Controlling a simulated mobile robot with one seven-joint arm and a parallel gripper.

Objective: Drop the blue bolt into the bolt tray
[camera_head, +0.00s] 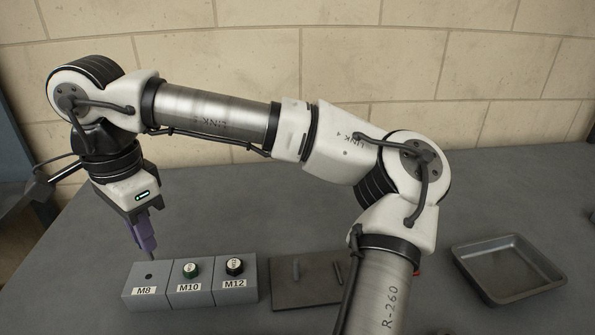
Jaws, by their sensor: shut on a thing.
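My gripper (149,245) is at the left, pointing down above the grey block marked M8. Its bluish-purple fingers are shut on what appears to be the blue bolt (153,255). Only a thin dark shank shows below the fingertips; its head is hidden and I cannot tell its colour. The M8 block (146,292) has an open dark hole in its top, just below and left of the shank. A shallow, empty grey metal tray (507,262), seemingly the bolt tray, lies far right on the table.
A dark flat plate (310,299) carries small rods. My arm spans the middle, partly covering the plate. The grey table (480,190) is clear behind the tray.

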